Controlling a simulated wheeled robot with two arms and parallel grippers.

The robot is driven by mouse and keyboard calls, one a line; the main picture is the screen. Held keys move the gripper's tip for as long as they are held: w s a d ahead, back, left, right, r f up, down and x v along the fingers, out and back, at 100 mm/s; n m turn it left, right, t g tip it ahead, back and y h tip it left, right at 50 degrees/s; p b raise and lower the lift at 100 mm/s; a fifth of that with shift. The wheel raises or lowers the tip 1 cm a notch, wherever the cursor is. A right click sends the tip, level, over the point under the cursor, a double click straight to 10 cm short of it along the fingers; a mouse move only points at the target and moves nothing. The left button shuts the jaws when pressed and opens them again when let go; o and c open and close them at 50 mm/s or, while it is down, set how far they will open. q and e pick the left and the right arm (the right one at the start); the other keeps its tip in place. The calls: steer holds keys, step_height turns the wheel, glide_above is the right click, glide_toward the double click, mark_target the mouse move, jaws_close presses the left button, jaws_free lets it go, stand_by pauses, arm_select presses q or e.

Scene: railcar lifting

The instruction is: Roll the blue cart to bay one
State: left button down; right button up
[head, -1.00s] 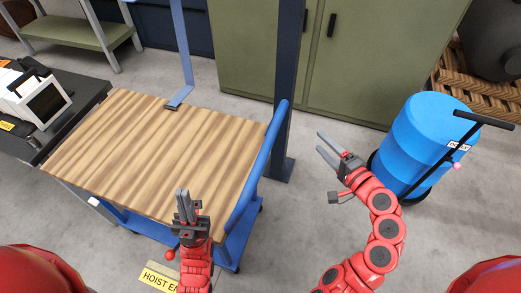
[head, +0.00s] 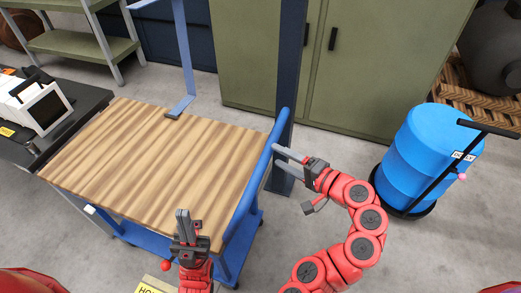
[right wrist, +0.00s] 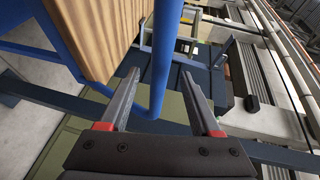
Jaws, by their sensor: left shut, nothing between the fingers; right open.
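The blue cart has a wooden top (head: 150,155), a blue lower deck (head: 165,235) and a blue push bar (head: 250,180) along its right side. My left gripper (head: 183,222) is shut and empty at the cart's near edge. My right gripper (head: 283,155) is open, its fingertips close beside the push bar's far part. In the right wrist view, the bar (right wrist: 162,60) shows between the two fingers (right wrist: 160,95); I cannot tell whether it lies between them or just beyond. Bay one cannot be made out.
A dark blue post (head: 290,80) stands just behind the bar. A blue barrel (head: 420,155) on a hand truck is at the right. A dark bench (head: 75,110) with a white device (head: 38,105) is at the left. Green cabinets (head: 370,60) line the back. A yellow sign (head: 150,287) lies in front.

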steer(key=p+x, duration=0.1)
steer(key=x, duration=0.7)
steer(key=shift+p, duration=0.3)
steer(key=shift+w, duration=0.1)
jaws_close()
stand_by(0.9)
